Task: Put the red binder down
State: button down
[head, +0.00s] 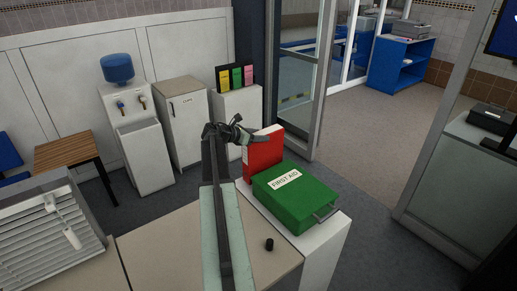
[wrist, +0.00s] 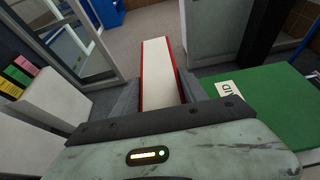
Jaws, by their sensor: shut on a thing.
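The red binder (head: 262,154) stands upright behind the green first aid box in the head view. My gripper (head: 252,137) is at its top left edge, shut on it. In the wrist view the binder (wrist: 160,75) shows as a white page block between red covers, held between the two dark fingers of my gripper (wrist: 160,97). The binder's lower end is partly hidden by the green box and my arm, so I cannot tell whether it touches the white surface below.
The green first aid box (head: 295,196) lies on a white counter (head: 325,258), close to the binder's right. A small black cylinder (head: 269,244) stands on the beige desk top (head: 275,268). A white cabinet (head: 240,103) with colored folders (head: 236,77) stands behind. A glass door (head: 300,85) is beyond.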

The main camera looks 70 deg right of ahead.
notch_tip(320, 180, down, 2)
jog(key=shift+f+b, duration=0.1)
jog(key=shift+b, duration=0.4)
jog(key=c, duration=1)
grip_release()
jog(key=shift+f, duration=0.25)
jog(key=o, duration=0.4)
jog(key=shift+r, duration=0.1)
jog(key=p+v, duration=0.4)
jog(key=v, duration=0.8)
jog(key=shift+p, duration=0.3)
jog(key=shift+a, duration=0.1)
